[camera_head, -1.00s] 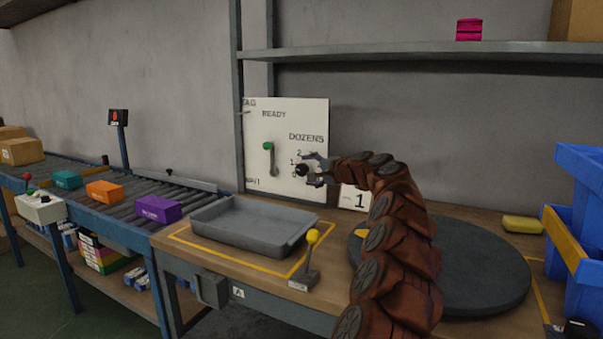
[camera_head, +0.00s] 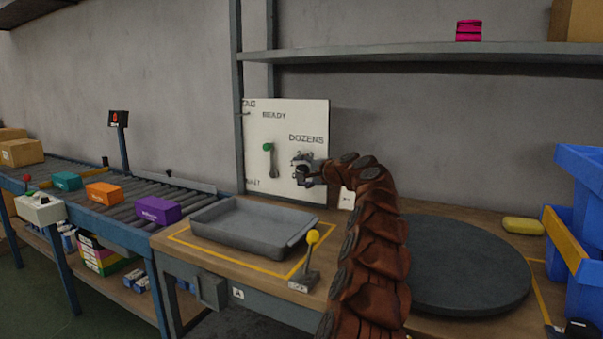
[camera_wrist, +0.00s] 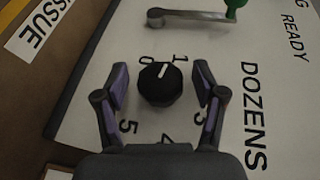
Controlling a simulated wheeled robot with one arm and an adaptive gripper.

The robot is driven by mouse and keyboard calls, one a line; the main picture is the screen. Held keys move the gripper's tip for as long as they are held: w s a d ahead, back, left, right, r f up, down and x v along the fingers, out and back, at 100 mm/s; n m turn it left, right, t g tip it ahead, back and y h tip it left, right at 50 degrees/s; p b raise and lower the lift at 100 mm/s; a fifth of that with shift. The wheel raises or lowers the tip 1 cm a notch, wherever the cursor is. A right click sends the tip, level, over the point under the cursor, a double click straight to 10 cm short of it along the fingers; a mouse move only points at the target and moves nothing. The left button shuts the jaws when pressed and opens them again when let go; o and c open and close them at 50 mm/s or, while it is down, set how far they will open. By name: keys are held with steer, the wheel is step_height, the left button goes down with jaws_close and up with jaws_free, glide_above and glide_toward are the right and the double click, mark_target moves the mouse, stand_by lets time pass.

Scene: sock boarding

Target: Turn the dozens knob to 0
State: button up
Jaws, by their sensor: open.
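The dozens knob (camera_wrist: 160,86) is a round black knob on the white panel (camera_head: 255,160), under the word DOZENS. In the wrist view its white pointer line points between 0 and 1, leaning toward the 1. My gripper (camera_wrist: 161,79) is open, with one purple-padded finger on each side of the knob. Gaps show between both fingers and the knob. The digits 0, 1, 3, 4 and 5 show around it; the 2 is hidden behind the right finger. In the head view my gripper (camera_head: 304,168) covers most of the knob and its digits.
A green-tipped lever (camera_head: 269,158) sits on the panel left of the knob, by the word READY. Below are a grey tray (camera_head: 230,234), a yellow-knobbed lever (camera_head: 312,245) and a dark round turntable (camera_head: 465,265). A shelf (camera_head: 420,53) runs above.

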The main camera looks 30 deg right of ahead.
steer(key=c, duration=1.2)
steer(key=shift+o, duration=0.2)
steer(key=p, duration=0.2)
steer(key=shift+r+g+p, duration=0.25)
steer(key=shift+g+p, duration=0.15)
steer(key=p, duration=0.2)
steer(key=shift+r+g+p, duration=0.15)
steer(key=shift+g+p, duration=0.2)
steer(key=shift+g, duration=0.05)
steer(key=n+g+h+p, duration=0.1)
steer(key=g+p, duration=0.2)
steer(key=p, duration=0.6)
steer(key=shift+h+p, duration=0.3)
steer(key=shift+p, duration=0.1)
steer(key=n+g+h+p, duration=0.1)
steer(key=g+p, duration=0.1)
steer(key=p, duration=0.4)
steer(key=shift+g+p, duration=0.3)
steer(key=shift+p, duration=0.05)
steer(key=shift+f+g+h+p, duration=0.35)
steer(key=shift+g+p, duration=0.35)
steer(key=shift+p, duration=0.4)
steer(key=shift+f, duration=0.1)
